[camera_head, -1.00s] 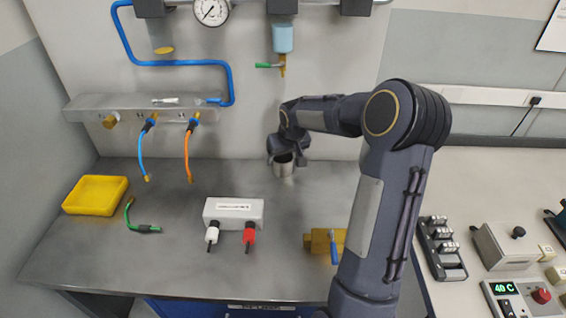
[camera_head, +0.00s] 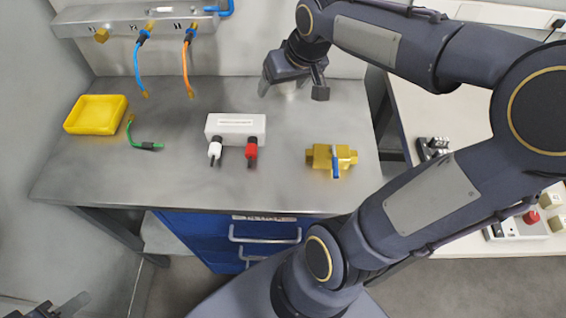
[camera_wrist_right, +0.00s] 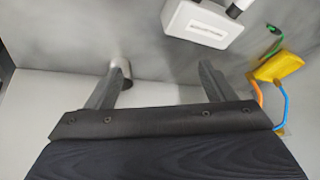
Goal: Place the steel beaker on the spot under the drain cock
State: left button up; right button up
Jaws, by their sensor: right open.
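The steel beaker (camera_head: 289,89) stands near the back of the steel bench, mostly hidden behind my right gripper (camera_head: 292,91). In the right wrist view the beaker (camera_wrist_right: 122,64) shows just beyond the tip of the left-hand finger, not centred between the fingers. My right gripper (camera_wrist_right: 161,72) is open, with nothing between its fingers. I cannot tell whether a finger touches the beaker. A dark part of my left gripper (camera_head: 65,306) shows at the bottom left corner, with its fingers unclear. The drain cock and the spot under it are not in view.
A white box (camera_head: 235,124) with white and red plugs stands mid-bench. A brass valve (camera_head: 332,157) lies right of it. A yellow tray (camera_head: 96,114) and a green hose (camera_head: 139,141) lie at left. Blue (camera_head: 138,69) and orange (camera_head: 187,66) hoses hang from the manifold. The bench front is clear.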

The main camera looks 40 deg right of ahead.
jog(key=s+a+f+n+y, duration=0.1)
jog(key=s+a+f+y, duration=0.2)
jog(key=s+a, duration=0.9)
jog(key=s+f, duration=0.1)
jog(key=s, duration=0.2)
jog(key=shift+t, duration=0.3)
jog(key=shift+f, duration=0.1)
